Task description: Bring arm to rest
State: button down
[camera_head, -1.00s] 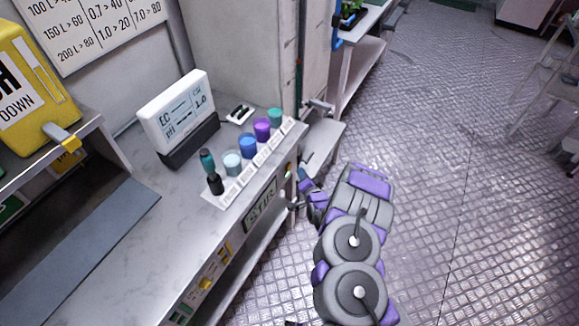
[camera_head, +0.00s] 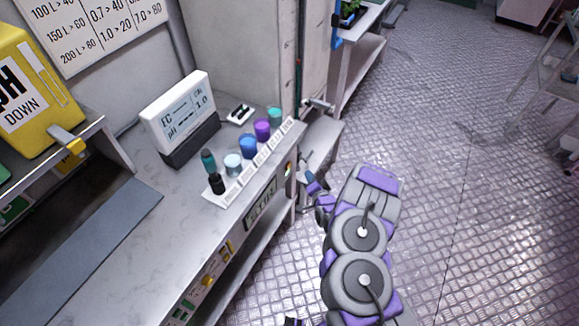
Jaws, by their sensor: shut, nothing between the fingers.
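My grey and purple arm (camera_head: 362,235) is folded low over the floor, to the right of the bench. My gripper (camera_head: 312,187) shows small beside the bench's right edge, partly hidden behind the arm links. It is shut and holds nothing. It appears apart from the bench and from the items on it.
The bench (camera_head: 110,260) holds an EC/pH meter (camera_head: 182,115), a white rack (camera_head: 262,160) of several coloured cups and a dark-capped bottle (camera_head: 212,172). A yellow pH Down jug (camera_head: 35,95) stands at left. The metal floor (camera_head: 450,170) at right is clear.

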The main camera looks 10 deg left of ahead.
notch_tip(320, 180, up, 16)
jog(key=s+a+n+g+h, duration=0.1)
jog(key=s+a+n+g, duration=0.15)
jog(key=g, duration=0.25)
jog(key=s+d+r+n+g+h, duration=0.1)
jog(key=s+d+r+n+g, duration=0.15)
jog(key=s+r, duration=0.25)
jog(key=s+d+r+g+h, duration=0.1)
jog(key=s+d+r, duration=0.4)
jog(key=s, duration=0.8)
jog(key=s+d+r+n+g+h, duration=0.1)
jog(key=s+d+r+g, duration=0.3)
jog(key=s, duration=1)
jog(key=s+d+r+g+h, duration=0.2)
jog(key=s+d+r, duration=0.5)
jog(key=s, duration=0.7)
jog(key=shift+d+r+g+h, duration=0.2)
jog(key=shift+d+g+h, duration=0.2)
jog(key=shift+d+g, duration=0.25)
jog(key=shift+w+a+n, duration=0.1)
jog(key=shift+n, duration=0.2)
